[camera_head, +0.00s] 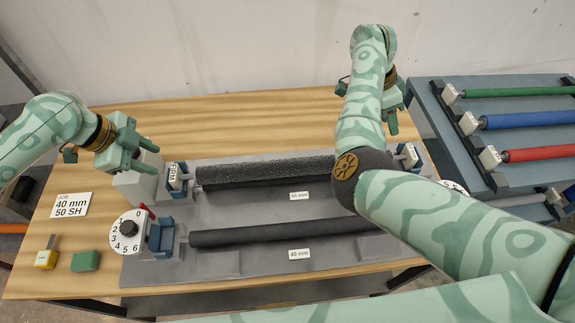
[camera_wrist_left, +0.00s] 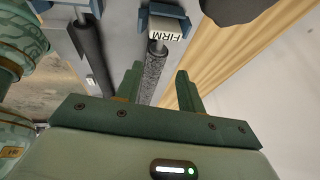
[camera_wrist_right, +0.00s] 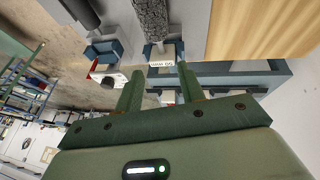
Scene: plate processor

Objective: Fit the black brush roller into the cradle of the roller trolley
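The black brush roller (camera_head: 265,170), with a speckled, bristly surface, lies across the machine at the back of the table. Its left end block reads FIRM (camera_head: 175,172) and sits in a blue holder; its right end block (camera_head: 408,153) sits in another. My left gripper (camera_head: 135,153) is open and empty near the left end. The left wrist view shows the roller (camera_wrist_left: 154,72) beyond the parted fingers. My right gripper (camera_head: 399,112) is open and empty near the right end, whose label shows in the right wrist view (camera_wrist_right: 162,64). The roller trolley (camera_head: 432,110) stands at the right.
Green (camera_head: 520,92), blue (camera_head: 530,119) and red (camera_head: 540,153) rollers lie on the trolley. A smooth black roller (camera_head: 260,232) lies at the machine's front. A numbered dial (camera_head: 128,229) and a job card (camera_head: 72,205) are at the left. My right arm hides part of the machine.

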